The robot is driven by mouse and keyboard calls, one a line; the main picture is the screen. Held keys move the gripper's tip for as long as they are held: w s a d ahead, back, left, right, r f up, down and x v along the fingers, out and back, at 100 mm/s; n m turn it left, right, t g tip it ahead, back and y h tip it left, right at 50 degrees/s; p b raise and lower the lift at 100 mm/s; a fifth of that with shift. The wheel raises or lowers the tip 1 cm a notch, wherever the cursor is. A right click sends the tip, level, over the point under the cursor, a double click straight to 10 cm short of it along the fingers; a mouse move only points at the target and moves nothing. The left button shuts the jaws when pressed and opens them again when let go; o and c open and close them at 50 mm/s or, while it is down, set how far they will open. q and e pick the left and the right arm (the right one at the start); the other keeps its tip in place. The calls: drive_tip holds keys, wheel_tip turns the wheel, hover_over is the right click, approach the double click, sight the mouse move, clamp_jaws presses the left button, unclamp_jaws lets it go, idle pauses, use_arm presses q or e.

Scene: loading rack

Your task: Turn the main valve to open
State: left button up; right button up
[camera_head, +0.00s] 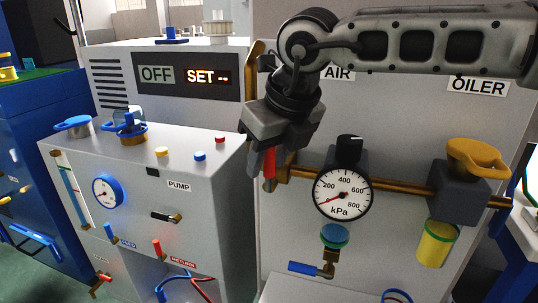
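My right gripper (268,158) comes in from the upper right and points down in front of the grey panel labelled AIR. A red valve handle (269,164) hangs down at its fingertips, at the left end of the brass pipe (305,174). The handle shows beside the left finger, seemingly between the fingers. I cannot tell whether the fingers press on it. The gripper hides the top of the handle and most of the valve body. No label naming the main valve is readable. My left gripper is out of view.
Right of the handle are a kPa gauge (342,194) with a black knob above it and a yellow-topped oiler (474,158). A blue-handled tap (305,268) sits below. Left stands the PUMP box (215,195) with valves and buttons; behind it, a display reads OFF and SET.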

drive_tip(key=shift+c, duration=0.3)
clamp_jaws()
